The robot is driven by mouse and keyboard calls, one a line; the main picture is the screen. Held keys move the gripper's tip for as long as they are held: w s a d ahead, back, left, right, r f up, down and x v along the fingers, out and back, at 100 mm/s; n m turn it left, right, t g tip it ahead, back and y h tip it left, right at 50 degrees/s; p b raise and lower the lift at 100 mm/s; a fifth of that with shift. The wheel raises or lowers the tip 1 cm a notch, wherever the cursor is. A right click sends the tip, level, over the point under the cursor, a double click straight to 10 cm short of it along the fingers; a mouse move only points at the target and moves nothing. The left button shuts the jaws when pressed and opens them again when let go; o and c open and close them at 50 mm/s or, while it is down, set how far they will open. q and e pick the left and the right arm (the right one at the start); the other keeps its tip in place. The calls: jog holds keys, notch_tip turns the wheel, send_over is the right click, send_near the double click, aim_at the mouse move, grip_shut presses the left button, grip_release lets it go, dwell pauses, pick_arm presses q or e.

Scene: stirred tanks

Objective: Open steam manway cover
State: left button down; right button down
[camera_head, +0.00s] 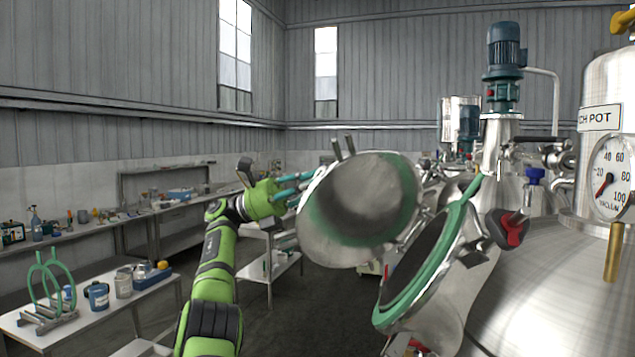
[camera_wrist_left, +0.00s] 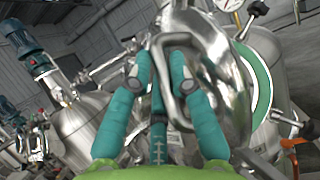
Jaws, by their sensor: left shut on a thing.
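The round steel manway cover (camera_head: 356,205) hangs swung away from the tank, its hollow inner face with a green rim turned towards the head camera. The manway opening (camera_head: 422,262), ringed by a green gasket, is uncovered to its right. My left gripper (camera_head: 307,183) is at the cover's outer left side, its fingertips partly hidden by the cover. In the left wrist view, its teal fingers (camera_wrist_left: 161,72) are shut on the cover's bent metal handle (camera_wrist_left: 186,88). My right gripper is not in view.
A red and black knob (camera_head: 509,231) sticks out beside the opening. A steel vessel with a vacuum gauge (camera_head: 611,176) stands at the right. A white bench (camera_head: 75,315) with jars and a green-looped stand is at the left. Open floor lies between.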

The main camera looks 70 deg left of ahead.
pick_arm(q)
jog(key=c, duration=1.1)
grip_release()
jog(key=shift+w, duration=0.25)
jog(key=shift+d, duration=0.1)
